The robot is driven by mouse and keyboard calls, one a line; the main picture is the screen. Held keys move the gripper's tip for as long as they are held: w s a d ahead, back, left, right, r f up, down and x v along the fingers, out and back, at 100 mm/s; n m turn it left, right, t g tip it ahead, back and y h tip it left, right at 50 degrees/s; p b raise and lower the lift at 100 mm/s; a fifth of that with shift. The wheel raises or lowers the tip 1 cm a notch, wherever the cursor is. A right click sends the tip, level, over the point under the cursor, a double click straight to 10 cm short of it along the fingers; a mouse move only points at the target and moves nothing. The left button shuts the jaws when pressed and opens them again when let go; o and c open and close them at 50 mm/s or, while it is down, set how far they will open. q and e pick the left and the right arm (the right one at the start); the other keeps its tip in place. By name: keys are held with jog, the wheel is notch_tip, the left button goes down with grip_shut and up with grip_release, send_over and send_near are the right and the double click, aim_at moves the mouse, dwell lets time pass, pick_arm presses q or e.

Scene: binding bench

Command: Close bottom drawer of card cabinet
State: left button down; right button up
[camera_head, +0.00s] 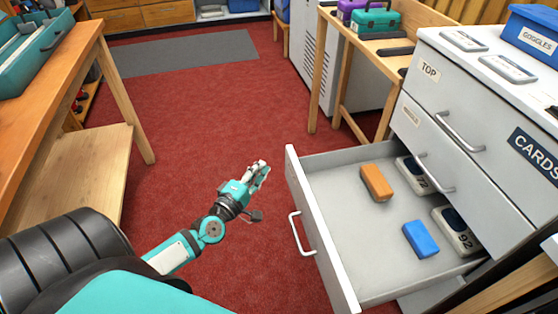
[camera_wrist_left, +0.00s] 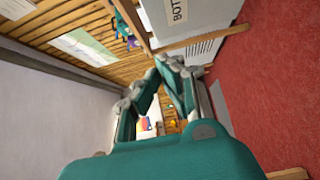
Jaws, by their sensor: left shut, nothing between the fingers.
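The white card cabinet (camera_head: 470,75) stands at the right in the head view, with top and middle drawers shut. Its bottom drawer (camera_head: 345,232) is pulled far out and has a metal handle (camera_head: 300,232) on its front. An orange block, a blue block and two numbered devices lie in it. My left gripper (camera_head: 261,170) is shut and empty, left of the drawer front and apart from it. In the left wrist view its fingers (camera_wrist_left: 172,75) are together, and a panel lettered "BOTT" (camera_wrist_left: 178,14) shows beyond them. My right gripper is not in view.
A wooden bench (camera_head: 60,75) stands at the left. A wooden table (camera_head: 375,45) with purple and teal boxes stands behind the cabinet. A blue goggles bin (camera_head: 530,35) sits on the cabinet. The red floor (camera_head: 200,120) between bench and drawer is clear.

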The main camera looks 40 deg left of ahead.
pick_arm(q)
jog(key=w, duration=0.2)
jog(key=w+d, duration=0.2)
jog(key=w, duration=0.1)
jog(key=shift+w+d+p, duration=0.25)
jog(key=shift+w+p, duration=0.05)
jog(key=shift+p, duration=0.1)
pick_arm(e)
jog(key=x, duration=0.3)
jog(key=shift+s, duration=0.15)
